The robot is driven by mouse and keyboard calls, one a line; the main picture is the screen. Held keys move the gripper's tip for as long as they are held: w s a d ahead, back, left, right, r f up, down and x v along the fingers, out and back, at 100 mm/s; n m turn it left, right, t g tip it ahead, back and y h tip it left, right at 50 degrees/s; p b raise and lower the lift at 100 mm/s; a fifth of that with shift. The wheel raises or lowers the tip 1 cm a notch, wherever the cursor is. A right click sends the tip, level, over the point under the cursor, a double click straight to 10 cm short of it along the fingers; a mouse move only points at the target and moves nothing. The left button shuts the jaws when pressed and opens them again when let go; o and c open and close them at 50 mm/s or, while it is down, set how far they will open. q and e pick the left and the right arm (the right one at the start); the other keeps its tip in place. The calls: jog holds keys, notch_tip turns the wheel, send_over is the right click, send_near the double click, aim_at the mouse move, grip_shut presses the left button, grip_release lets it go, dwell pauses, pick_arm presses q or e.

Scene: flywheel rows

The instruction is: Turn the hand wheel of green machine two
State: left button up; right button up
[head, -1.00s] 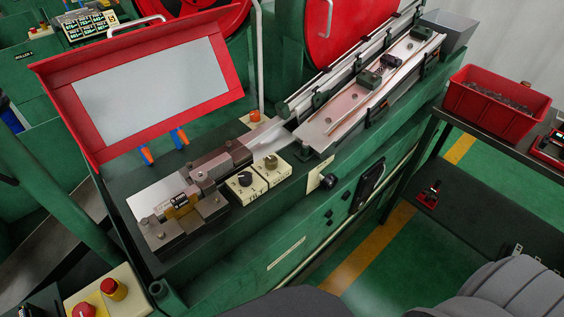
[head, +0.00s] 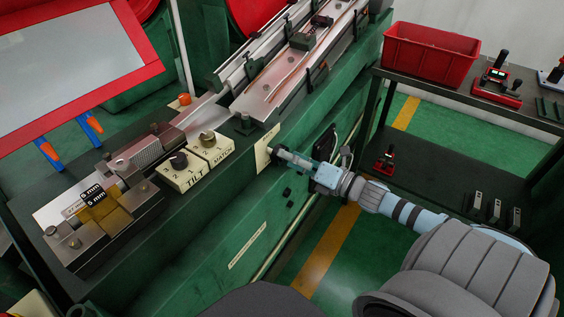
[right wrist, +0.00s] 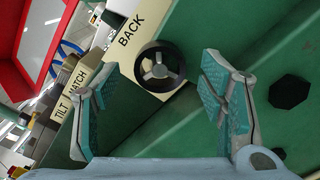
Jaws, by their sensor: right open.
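The wheel shows between the fingers, apart from both pads. In the head view my right gripper (head: 292,158) reaches in from the right to the cream plate (head: 264,148), and its fingers mostly hide the wheel. My left gripper is out of view.
A cream box with TILT and MATCH knobs (head: 198,165) sits on the machine top. A black hexagonal piece (right wrist: 290,92) is on the face right of the gripper. A dark bench with a red bin (head: 430,55) stands at the right. The floor between is clear.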

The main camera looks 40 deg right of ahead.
aim_at(276, 152)
jog(key=x, duration=0.2)
jog(key=shift+w+a+f, duration=0.1)
jog(key=shift+w+f, duration=0.05)
jog(key=shift+w, duration=0.1)
jog(key=shift+w+a, duration=0.1)
jog(key=shift+w, duration=0.4)
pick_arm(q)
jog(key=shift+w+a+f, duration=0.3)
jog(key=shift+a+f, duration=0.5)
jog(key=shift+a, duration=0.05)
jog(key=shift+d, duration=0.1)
pick_arm(e)
jog(key=shift+c, duration=0.7)
jog(key=c, duration=1)
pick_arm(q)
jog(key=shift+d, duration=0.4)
pick_arm(e)
jog(key=shift+c, duration=0.2)
